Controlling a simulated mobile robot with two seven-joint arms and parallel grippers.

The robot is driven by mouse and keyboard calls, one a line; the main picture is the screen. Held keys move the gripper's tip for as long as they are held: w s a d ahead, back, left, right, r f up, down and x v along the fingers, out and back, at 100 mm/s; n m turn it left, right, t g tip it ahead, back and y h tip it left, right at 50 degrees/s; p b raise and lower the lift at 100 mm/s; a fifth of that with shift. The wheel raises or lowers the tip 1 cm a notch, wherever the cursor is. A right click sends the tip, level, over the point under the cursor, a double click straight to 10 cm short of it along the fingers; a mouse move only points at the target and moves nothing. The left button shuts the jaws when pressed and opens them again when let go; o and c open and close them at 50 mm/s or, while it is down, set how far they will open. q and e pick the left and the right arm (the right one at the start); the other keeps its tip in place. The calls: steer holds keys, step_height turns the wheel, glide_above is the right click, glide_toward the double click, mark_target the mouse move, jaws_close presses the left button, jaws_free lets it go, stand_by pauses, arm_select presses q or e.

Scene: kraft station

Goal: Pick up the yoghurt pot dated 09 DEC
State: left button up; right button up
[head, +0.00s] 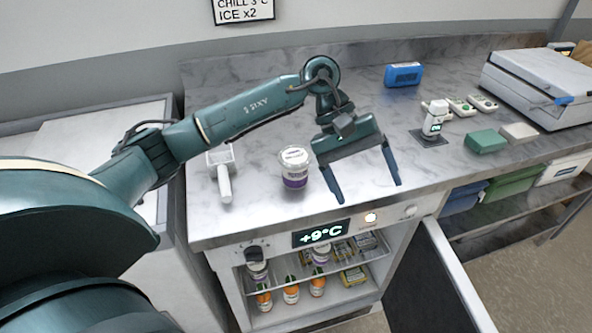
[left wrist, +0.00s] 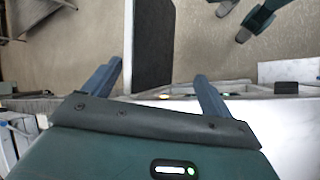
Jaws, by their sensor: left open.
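A yoghurt pot (head: 295,168) with a white lid and a purple label stands upright on the counter. Another purple-labelled pot (head: 257,268) is at the left of the open fridge's upper shelf, and one more (head: 320,253) is near that shelf's middle. I cannot read a date on any pot. My left gripper (head: 368,193) is open and empty over the counter's front part, right of the counter pot and apart from it. Its spread fingers also show in the left wrist view (left wrist: 158,72), with no pot between them. My right gripper cannot be made out.
The fridge door (head: 435,285) stands open at the right. Several orange-banded containers (head: 291,291) and yellow packs (head: 353,275) are inside. A white scoop-like tool (head: 223,178) lies left of the counter pot. A small white device (head: 434,120) and a blue box (head: 403,74) stand farther right.

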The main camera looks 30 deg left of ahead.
mark_target(295, 155)
arm_select(q)
steer(key=w+a+r+m+t+y, duration=0.1)
steer(key=a+r+m+y, duration=0.2)
steer(key=a, duration=0.5)
steer(key=w+a+r+t+y, duration=0.1)
steer(key=w+a+r+y, duration=0.2)
steer(key=a, duration=0.4)
steer(key=shift+y, duration=0.7)
steer(key=f, duration=0.4)
steer(key=s+a+f, duration=0.1)
steer(key=f, duration=0.2)
steer(key=shift+a+f+p, duration=0.15)
steer(key=shift+f+p, duration=0.75)
steer(key=shift+f, duration=1.8)
steer(key=shift+c, duration=0.6)
